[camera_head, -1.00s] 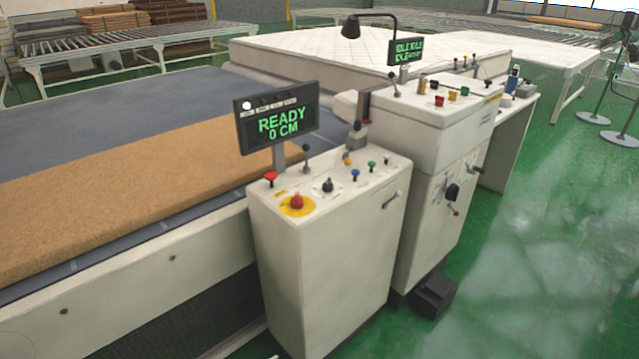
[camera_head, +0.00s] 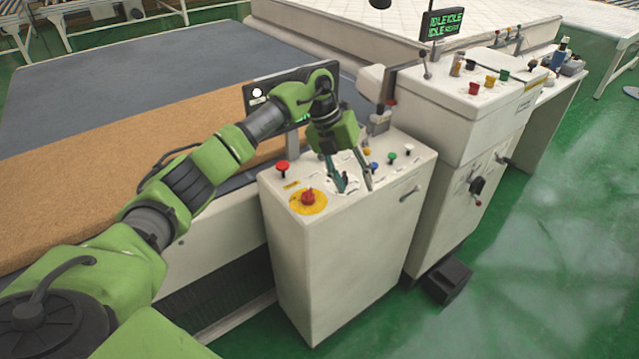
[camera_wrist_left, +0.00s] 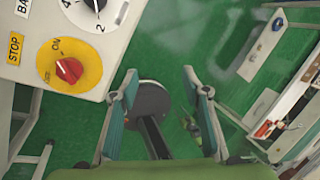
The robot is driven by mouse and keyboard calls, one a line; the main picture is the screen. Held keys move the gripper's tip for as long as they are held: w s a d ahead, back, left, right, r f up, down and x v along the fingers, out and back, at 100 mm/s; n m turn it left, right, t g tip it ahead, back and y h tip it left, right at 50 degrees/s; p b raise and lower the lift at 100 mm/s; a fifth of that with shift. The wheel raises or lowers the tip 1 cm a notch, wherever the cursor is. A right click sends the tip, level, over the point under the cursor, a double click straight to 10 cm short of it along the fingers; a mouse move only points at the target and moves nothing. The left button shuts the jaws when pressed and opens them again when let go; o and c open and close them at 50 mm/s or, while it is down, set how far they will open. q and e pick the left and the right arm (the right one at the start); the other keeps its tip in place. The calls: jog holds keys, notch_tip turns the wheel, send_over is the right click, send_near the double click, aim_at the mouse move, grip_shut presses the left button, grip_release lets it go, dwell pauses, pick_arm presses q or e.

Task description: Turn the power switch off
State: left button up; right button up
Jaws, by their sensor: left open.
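The power switch is a red knob on a round yellow plate (camera_head: 307,197), on the sloped top of a white control cabinet (camera_head: 335,245). In the left wrist view the red knob (camera_wrist_left: 69,69) is at the left, with "ON" printed on the plate above it. I cannot tell surely which mark the knob points to. My left gripper (camera_head: 355,187) hangs over the panel, to the right of the switch in the head view, fingers pointing down. Its jaws (camera_wrist_left: 160,75) are open and empty, apart from the knob. My right gripper is not in view.
A red button (camera_head: 282,167), a blue button (camera_head: 374,166) and a green button (camera_head: 391,157) stand on the panel. A numbered dial (camera_wrist_left: 95,5) lies beside the switch. My left arm partly hides a display (camera_head: 262,92). A taller cabinet (camera_head: 440,150) stands at the right.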

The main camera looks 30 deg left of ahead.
aim_at(308, 192)
pick_arm(q)
jog(key=a+r+n+g+y, duration=0.2)
jog(key=a+r+y, duration=0.25)
jog(key=a, duration=0.75)
jog(key=f+p, duration=0.1)
jog(key=f, duration=0.3)
jog(key=s+f+p, duration=0.1)
jog(key=f, duration=0.2)
jog(key=f+p, duration=0.2)
jog(key=f, duration=0.2)
jog(key=shift+s+f, duration=0.2)
jog(key=shift+f, duration=0.7)
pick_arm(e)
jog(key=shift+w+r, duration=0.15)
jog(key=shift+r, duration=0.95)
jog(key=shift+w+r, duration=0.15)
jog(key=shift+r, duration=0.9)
pick_arm(q)
jog(key=c, duration=1.1)
